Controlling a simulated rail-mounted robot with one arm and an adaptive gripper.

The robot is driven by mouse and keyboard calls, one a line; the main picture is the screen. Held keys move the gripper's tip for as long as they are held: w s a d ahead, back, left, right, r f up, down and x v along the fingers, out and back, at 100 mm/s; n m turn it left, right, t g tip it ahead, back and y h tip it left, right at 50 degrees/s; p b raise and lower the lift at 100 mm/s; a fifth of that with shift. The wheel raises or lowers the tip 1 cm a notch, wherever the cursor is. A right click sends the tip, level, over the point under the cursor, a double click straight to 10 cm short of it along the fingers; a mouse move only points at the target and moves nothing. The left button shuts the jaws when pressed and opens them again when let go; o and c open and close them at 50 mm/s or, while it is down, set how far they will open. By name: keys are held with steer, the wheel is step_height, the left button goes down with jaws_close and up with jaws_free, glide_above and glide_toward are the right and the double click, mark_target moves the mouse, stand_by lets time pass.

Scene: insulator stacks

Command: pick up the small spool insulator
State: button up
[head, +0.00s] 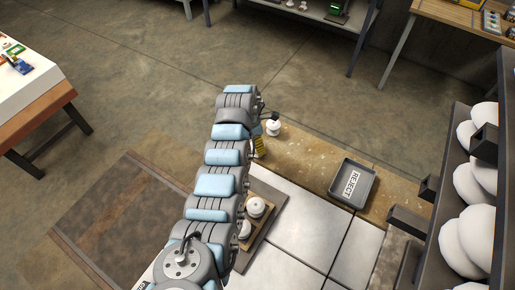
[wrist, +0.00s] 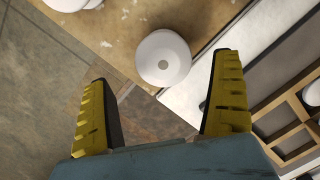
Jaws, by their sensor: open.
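A white round insulator (wrist: 163,57) with a dark centre hole is seen end-on in the wrist view, on the worn tan board near its edge. My gripper (wrist: 166,72) is open, with one yellow finger to each side of the insulator in the picture and nothing held. I cannot tell the height between them. Part of another white piece (wrist: 72,3) is cut off at the top left. In the head view a small white insulator (head: 273,129) stands on the tan bench top beside my gripper (head: 260,145), which my arm partly hides.
A dark tray marked REJECT (head: 341,196) lies on the bench to the right. A wooden rack (head: 269,204) with white insulators is close beside my arm. A dark shelf (head: 445,180) with large white insulators stands at the right.

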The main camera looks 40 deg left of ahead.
steer(key=shift+w+d+f+b, duration=0.1)
steer(key=shift+d+f+b, duration=0.1)
steer(key=shift+f, duration=0.5)
steer(key=shift+w+d+f+b, duration=0.1)
steer(key=shift+d+f, duration=0.1)
steer(key=shift+f, duration=0.5)
steer(key=shift+w+f+b, duration=0.1)
steer(key=shift+f+b, duration=0.2)
steer(key=shift+f, duration=0.45)
steer(key=c, duration=1.6)
